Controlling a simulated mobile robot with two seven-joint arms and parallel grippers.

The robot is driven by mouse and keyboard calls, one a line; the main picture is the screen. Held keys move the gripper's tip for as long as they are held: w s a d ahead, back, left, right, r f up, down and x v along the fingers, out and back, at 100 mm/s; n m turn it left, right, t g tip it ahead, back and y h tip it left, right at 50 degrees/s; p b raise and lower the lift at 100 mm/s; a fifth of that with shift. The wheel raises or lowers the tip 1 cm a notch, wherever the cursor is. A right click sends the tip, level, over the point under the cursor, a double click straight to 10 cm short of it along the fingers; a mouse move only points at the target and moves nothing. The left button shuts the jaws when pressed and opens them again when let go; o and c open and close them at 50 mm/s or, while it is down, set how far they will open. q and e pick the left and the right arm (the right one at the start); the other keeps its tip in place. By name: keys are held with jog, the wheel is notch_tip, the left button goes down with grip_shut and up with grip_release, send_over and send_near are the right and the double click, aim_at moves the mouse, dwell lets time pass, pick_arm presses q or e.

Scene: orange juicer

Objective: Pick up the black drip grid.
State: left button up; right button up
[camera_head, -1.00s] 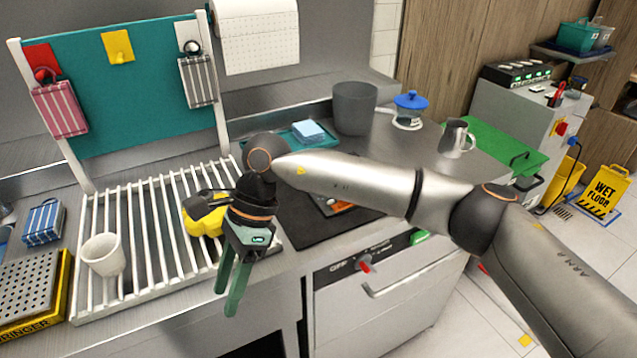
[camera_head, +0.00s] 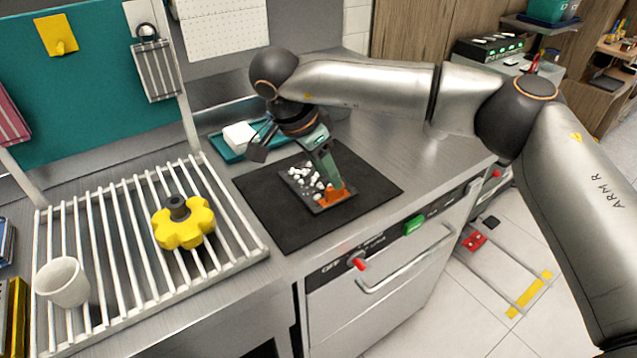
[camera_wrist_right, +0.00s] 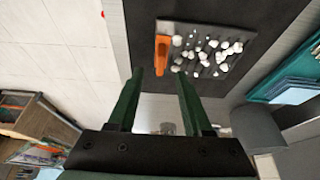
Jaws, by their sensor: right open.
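The black drip grid (camera_head: 304,190) lies flat on a black mat, with white bits scattered over it and an orange handle (camera_head: 337,197) at its front right end. In the right wrist view the grid (camera_wrist_right: 207,30) is just beyond the fingertips, with its orange handle (camera_wrist_right: 162,55) lined up with the gap between them. My right gripper (camera_head: 332,182) is open and points down at the handle. In its wrist view (camera_wrist_right: 160,76) the gap between the fingers is empty. In the head view the fingers overlap and hide part of the grid. My left gripper is out of view.
The black mat (camera_head: 275,215) lies on the steel counter beside a white slatted rack (camera_head: 120,245) holding a yellow knobbed part (camera_head: 183,224) and a white cup (camera_head: 62,282). A teal tray (camera_head: 228,150) with a pale block (camera_head: 240,135) stands behind the mat.

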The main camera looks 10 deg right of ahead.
jog(key=x, duration=0.5)
jog(key=shift+f, duration=0.4)
jog(key=shift+c, duration=0.2)
grip_shut()
